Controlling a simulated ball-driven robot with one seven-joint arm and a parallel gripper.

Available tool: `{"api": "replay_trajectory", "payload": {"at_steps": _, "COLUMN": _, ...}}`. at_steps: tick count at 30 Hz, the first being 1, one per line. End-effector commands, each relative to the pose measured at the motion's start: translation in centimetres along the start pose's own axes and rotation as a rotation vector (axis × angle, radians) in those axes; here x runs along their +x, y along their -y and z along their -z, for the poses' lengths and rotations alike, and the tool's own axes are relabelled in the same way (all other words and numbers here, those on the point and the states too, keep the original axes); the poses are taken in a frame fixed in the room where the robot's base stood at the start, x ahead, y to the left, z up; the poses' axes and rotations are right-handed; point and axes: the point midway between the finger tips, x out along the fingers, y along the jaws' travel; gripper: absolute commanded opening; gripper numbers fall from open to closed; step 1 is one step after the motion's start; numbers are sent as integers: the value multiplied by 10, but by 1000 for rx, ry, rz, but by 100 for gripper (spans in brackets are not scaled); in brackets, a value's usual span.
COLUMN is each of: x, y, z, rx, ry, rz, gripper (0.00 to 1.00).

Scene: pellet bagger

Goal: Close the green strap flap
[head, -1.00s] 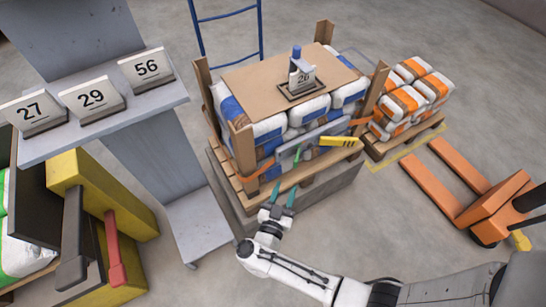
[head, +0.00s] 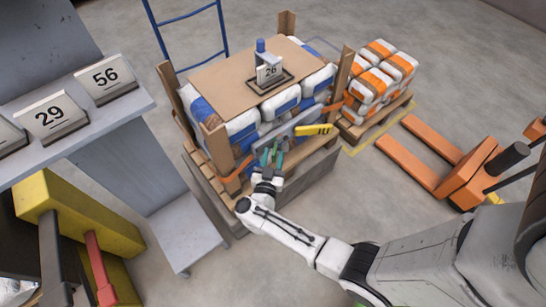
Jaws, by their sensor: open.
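A small green flap (head: 275,150) shows at the front of the pallet load, just left of the grey panel across the bags. It is thin and partly hidden by my fingers, so I cannot tell how far it stands open. My gripper (head: 272,158) has teal fingers, spread apart and empty. They point up at the load, with the flap at or between their tips. I cannot tell whether they touch it. An orange strap (head: 238,168) runs at the left of the flap. A yellow tag (head: 314,130) sits on the panel to the right.
White and blue bags (head: 243,127) are stacked between wooden posts under a cardboard sheet (head: 230,75). A grey stand with number cards (head: 52,115) is at left, near a yellow block (head: 70,215). An orange pallet jack (head: 465,180) is at right.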

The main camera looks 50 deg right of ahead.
Motion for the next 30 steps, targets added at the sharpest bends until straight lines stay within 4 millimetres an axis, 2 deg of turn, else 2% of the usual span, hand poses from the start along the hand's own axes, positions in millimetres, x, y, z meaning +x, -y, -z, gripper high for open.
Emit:
{"api": "replay_trajectory", "payload": {"at_steps": 5, "x": 0, "y": 0, "z": 0, "rx": 0, "ry": 0, "rz": 0, "gripper": 40}}
{"api": "replay_trajectory", "payload": {"at_steps": 18, "x": 0, "y": 0, "z": 0, "rx": 0, "ry": 0, "rz": 0, "gripper": 0}}
{"api": "replay_trajectory", "payload": {"at_steps": 26, "x": 0, "y": 1, "z": 0, "rx": 1, "ry": -1, "rz": -7, "gripper": 0}}
{"api": "replay_trajectory", "payload": {"at_steps": 30, "x": 1, "y": 7, "z": -1, "rx": 3, "ry": -3, "rz": -68, "gripper": 0}}
